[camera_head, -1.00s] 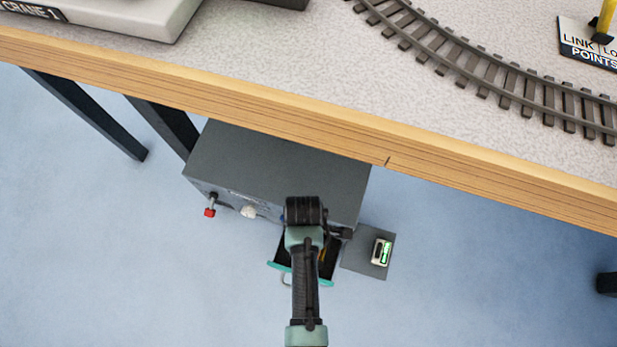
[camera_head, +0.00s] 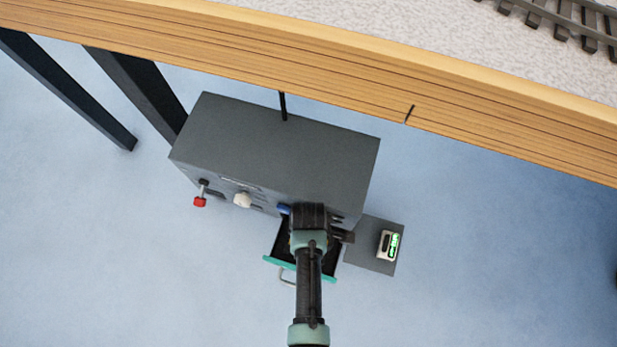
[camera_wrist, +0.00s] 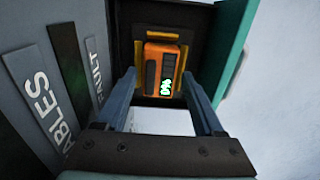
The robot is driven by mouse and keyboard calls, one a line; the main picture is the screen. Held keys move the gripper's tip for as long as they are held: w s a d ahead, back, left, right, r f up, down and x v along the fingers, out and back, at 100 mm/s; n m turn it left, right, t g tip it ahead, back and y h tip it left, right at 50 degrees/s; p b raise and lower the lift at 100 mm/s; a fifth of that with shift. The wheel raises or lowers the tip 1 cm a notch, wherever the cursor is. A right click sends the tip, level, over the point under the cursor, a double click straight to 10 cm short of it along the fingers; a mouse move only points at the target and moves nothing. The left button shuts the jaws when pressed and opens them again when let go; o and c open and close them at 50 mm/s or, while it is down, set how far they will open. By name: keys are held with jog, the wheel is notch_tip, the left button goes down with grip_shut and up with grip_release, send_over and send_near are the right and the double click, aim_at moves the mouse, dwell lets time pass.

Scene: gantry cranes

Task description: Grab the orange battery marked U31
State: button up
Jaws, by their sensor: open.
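An orange battery (camera_wrist: 161,73) with a dark face and small glowing green marks sits in a dark open drawer in the wrist view. The marks are too small to read as U31. Yellow pieces border it at the top and sides. My gripper (camera_wrist: 168,82) is open, its two fingers pointing into the drawer on either side of the battery's near end, with no clear contact. In the head view my arm hides the battery. The drawer (camera_head: 284,262) has a teal front and stands pulled out from the grey cabinet (camera_head: 280,140).
A white battery-like block (camera_head: 388,245) with a green display sits on a grey plate (camera_head: 365,258) right of the drawer. The cabinet front carries a red-tipped lever (camera_head: 200,201) and a white knob (camera_head: 242,200). The wooden table edge (camera_head: 330,75) overhangs behind.

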jog(key=shift+f, duration=0.7)
jog(key=shift+r, duration=0.1)
grip_shut()
jog(key=shift+r, duration=0.15)
